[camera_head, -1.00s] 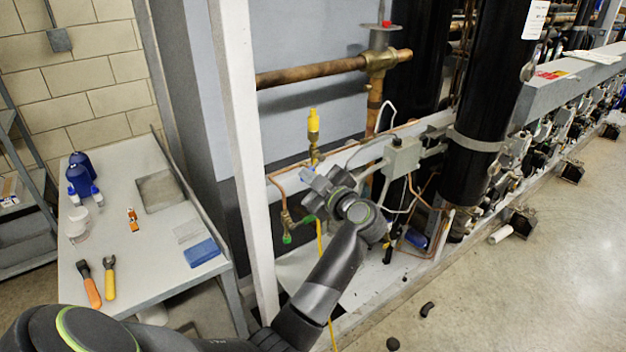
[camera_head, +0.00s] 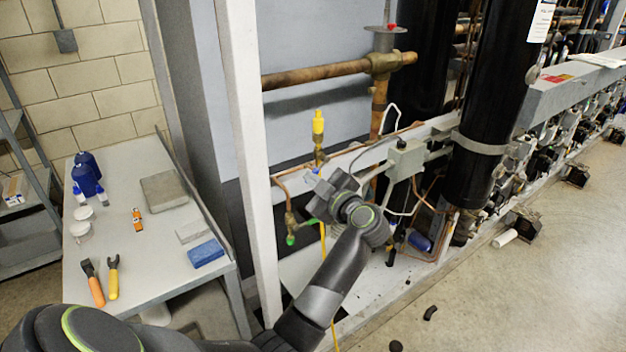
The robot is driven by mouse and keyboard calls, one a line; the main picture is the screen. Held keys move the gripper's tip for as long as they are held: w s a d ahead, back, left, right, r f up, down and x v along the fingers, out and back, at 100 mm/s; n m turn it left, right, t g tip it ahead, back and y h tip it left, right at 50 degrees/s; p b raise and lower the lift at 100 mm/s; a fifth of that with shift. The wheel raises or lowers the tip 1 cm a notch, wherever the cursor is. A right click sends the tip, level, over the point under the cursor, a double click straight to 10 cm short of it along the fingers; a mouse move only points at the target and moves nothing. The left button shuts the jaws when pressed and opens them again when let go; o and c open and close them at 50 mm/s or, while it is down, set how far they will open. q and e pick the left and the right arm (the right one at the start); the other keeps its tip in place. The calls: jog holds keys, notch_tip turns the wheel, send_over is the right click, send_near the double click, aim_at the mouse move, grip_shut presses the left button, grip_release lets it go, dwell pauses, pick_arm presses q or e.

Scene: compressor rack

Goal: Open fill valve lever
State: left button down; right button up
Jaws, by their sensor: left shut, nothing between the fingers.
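The fill valve (camera_head: 290,224) is a small brass fitting with a green end cap on a thin copper pipe, left of my left gripper. A yellow-capped brass fitting (camera_head: 318,138) stands upright above it. My left gripper (camera_head: 316,190) is at the end of the dark arm, just right of the brass valve. Its fingers are shut and empty. The lever itself is hard to make out; a small blue part shows by the fingertips and the gripper hides some of the area. I cannot tell whether the fingers touch anything. My right gripper is not in view.
A white post (camera_head: 247,150) stands left of the valve. A grey junction box (camera_head: 405,158) and a thick black pipe (camera_head: 497,110) are to the right. A grey table (camera_head: 140,240) with tools and bottles stands left. A yellow hose (camera_head: 324,250) hangs below the valve.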

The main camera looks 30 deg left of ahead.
pick_arm(q)
jog(key=shift+f, duration=0.15)
jog(key=n, duration=0.1)
jog(key=w+f+n+b, duration=0.1)
jog(key=n, duration=0.1)
jog(key=f+n, duration=0.1)
jog(key=n, duration=0.1)
jog(key=shift+w+d+f+b, duration=0.2)
jog(key=shift+d+f+b, duration=0.05)
jog(key=shift+d+b, duration=0.1)
jog(key=shift+w+f+n, duration=0.1)
jog(key=shift+w+n, duration=0.15)
jog(key=shift+n, duration=0.25)
jog(key=shift+w+d, duration=0.1)
jog(key=shift+w+f, duration=0.1)
jog(key=shift+f, duration=0.05)
jog(key=shift+d, duration=0.1)
